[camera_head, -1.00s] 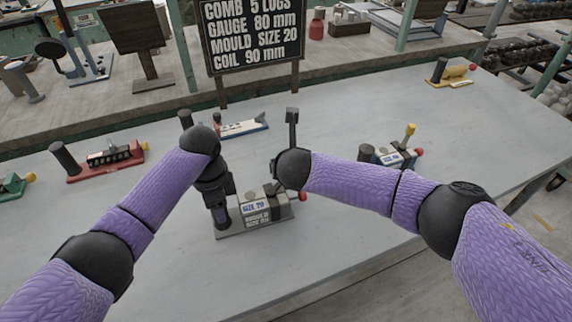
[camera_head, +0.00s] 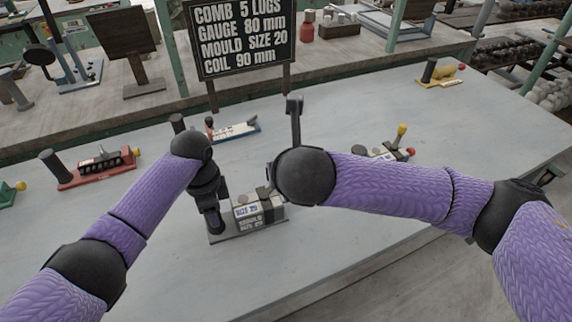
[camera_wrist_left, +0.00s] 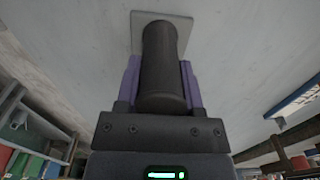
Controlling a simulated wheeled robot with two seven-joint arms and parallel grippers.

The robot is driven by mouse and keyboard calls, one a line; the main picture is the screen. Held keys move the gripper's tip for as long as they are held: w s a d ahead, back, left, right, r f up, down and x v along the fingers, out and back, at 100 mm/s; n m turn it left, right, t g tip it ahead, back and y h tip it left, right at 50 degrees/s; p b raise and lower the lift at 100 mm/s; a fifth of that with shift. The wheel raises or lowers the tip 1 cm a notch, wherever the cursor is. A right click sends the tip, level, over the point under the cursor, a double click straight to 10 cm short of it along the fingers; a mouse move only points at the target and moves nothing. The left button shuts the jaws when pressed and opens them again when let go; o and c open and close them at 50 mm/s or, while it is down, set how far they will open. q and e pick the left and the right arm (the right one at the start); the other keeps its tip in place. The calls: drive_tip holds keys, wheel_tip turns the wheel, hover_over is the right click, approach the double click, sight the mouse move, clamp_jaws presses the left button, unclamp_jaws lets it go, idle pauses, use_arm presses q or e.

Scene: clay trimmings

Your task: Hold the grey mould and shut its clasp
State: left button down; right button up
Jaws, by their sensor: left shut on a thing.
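The grey mould (camera_head: 266,211), labelled "SIZE 20", stands on its flat base plate on the table, in the middle of the head view. My left gripper (camera_head: 215,224) is shut on the black upright handle at the mould's left end. The left wrist view shows this black handle (camera_wrist_left: 161,72) between my two purple fingers. My right wrist covers the mould's right end, and the clasp cannot be made out. My right gripper is hidden behind that wrist. A dark upright bar (camera_head: 295,120) rises behind it; I cannot tell what it belongs to.
A blue tool (camera_head: 235,131) lies behind the mould, a red one (camera_head: 98,170) at left. A yellow tool (camera_head: 440,78) is far right. The sign (camera_head: 240,38) stands behind the table.

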use_arm(q)
drive_tip(key=shift+c, duration=0.7)
unclamp_jaws()
drive_tip(key=shift+r, duration=0.1)
